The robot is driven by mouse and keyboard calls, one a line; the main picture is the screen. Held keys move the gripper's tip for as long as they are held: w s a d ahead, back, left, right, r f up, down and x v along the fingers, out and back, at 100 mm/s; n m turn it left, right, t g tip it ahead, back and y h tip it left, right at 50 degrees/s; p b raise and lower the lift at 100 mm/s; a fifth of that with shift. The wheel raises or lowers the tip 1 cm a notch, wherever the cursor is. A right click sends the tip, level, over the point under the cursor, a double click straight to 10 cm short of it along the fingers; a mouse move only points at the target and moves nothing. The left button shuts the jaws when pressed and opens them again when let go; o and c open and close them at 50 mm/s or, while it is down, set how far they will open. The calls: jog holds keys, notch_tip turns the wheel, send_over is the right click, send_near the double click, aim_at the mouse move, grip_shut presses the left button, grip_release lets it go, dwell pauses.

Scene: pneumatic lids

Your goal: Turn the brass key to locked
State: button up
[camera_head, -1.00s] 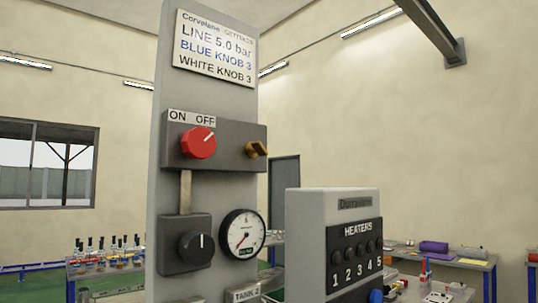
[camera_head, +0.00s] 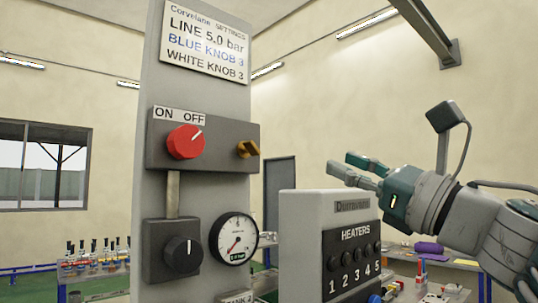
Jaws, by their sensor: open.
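Below are a black knob (camera_head: 183,254) and a round gauge (camera_head: 234,239). The heater box (camera_head: 325,225) stands right of the panel, below my gripper. A settings sign (camera_head: 206,42) is above.

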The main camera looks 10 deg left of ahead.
aim_at(258, 151)
jog(key=a+n+g, duration=0.1)
jog(key=a+n, duration=0.1)
jog(key=a, duration=0.2)
jog(key=w+a+r+n+g, duration=0.1)
jog(key=a+n+g, duration=0.1)
jog(key=a+n, duration=0.1)
jog(key=w+a+r+n+g+y, duration=0.1)
jog(key=a+n+g, duration=0.1)
jog(key=a, duration=0.3)
jog(key=shift+w+a+r+n, duration=0.1)
jog(key=shift+r+n, duration=0.1)
jog(key=shift+n, duration=0.1)
jog(key=shift+c, duration=0.3)
grip_shut()
